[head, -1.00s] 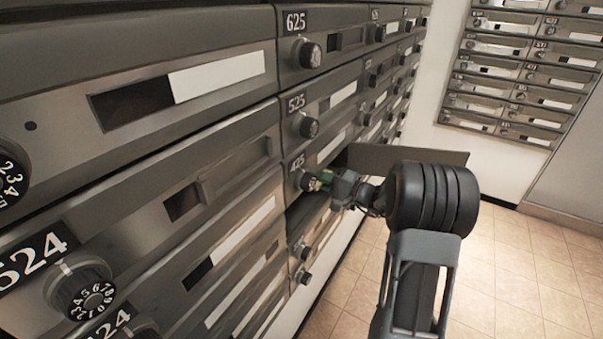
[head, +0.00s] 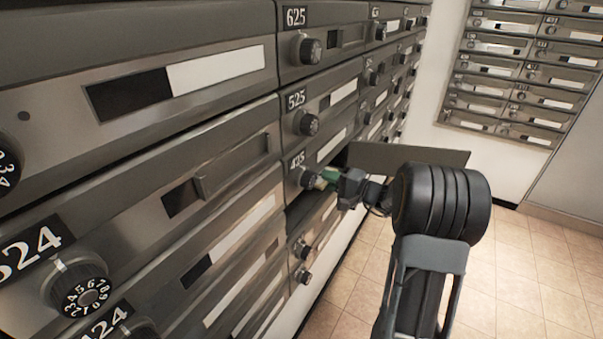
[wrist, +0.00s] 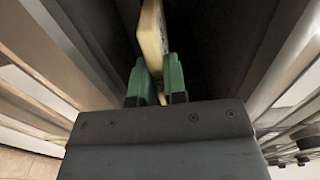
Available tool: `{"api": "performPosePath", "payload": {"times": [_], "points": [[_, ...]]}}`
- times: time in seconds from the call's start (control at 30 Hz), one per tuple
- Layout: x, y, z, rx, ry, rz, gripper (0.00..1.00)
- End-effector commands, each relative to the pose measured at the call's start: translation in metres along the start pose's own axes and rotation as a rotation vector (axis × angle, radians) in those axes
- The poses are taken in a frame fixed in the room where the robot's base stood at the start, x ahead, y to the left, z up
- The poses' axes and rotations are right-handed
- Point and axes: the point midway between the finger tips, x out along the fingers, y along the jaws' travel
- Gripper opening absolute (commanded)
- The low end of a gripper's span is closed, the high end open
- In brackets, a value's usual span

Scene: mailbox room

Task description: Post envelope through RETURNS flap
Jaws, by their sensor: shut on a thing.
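My gripper (head: 326,178) has green fingers and is at the mailbox column by the dial under label 425. In the wrist view my gripper (wrist: 156,78) is shut on a thin cream piece, seen nearly edge-on, which looks like the envelope (wrist: 152,35). The envelope stands upright between the fingers and reaches forward into a dark space. In the head view the envelope cannot be made out clearly. No flap marked RETURNS can be read in either view.
A grey panel (head: 408,157), which looks like an open mailbox door, sticks out behind my gripper. Mailboxes with dials (head: 308,124) and label slots fill the left. Another mailbox bank (head: 515,75) hangs on the far wall. The tiled floor (head: 530,270) at right is clear.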

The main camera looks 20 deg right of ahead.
Motion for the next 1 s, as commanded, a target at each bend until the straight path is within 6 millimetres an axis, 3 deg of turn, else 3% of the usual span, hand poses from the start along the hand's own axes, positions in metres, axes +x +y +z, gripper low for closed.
{"api": "performPosePath", "payload": {"times": [1.0], "points": [[-0.151, 0.001, 0.000, -0.001, 0.003, 0.000, 0.00]]}}
